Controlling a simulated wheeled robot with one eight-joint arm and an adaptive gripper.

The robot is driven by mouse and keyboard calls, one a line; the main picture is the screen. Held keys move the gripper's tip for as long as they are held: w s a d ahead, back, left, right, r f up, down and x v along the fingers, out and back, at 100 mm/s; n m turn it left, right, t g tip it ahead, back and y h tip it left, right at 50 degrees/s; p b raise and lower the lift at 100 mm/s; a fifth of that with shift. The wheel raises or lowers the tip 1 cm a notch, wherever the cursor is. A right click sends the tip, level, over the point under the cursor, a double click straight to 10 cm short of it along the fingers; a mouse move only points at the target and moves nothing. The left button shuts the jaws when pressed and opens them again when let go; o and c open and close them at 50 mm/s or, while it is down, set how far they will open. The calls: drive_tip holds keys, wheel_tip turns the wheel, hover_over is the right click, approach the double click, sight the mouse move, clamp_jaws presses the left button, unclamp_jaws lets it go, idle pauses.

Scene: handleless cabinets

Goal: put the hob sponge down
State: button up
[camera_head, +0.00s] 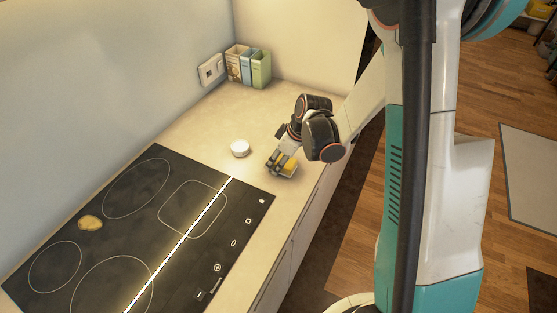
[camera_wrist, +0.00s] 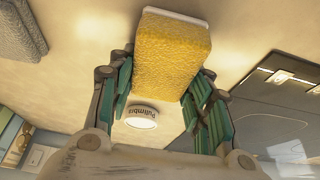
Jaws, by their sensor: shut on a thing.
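The sponge (camera_wrist: 172,55) is yellow with a pale layer along one edge. In the wrist view it sits between the two fingers of my gripper (camera_wrist: 168,85), which is shut on it. In the head view the sponge (camera_head: 289,168) shows at the tip of my gripper (camera_head: 281,162), over the counter just beyond the corner of the black hob (camera_head: 150,230). I cannot tell whether the sponge touches the counter. Part of it is hidden by the fingers in the head view.
A small white round object (camera_head: 240,148) stands on the counter left of my gripper. A yellowish item (camera_head: 90,222) lies on the hob. The counter (camera_head: 215,115) behind my gripper is clear.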

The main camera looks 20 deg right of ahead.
sight(292, 164)
drive_tip(key=shift+f+b, duration=0.2)
drive_tip(key=shift+b, duration=0.1)
drive_tip(key=o, duration=1.1)
drive_tip(key=shift+s, duration=0.1)
drive_tip(key=shift+r+p, duration=0.3)
drive_tip(key=shift+p, duration=0.05)
drive_tip(key=p+v, duration=0.3)
drive_tip(key=v, duration=0.9)
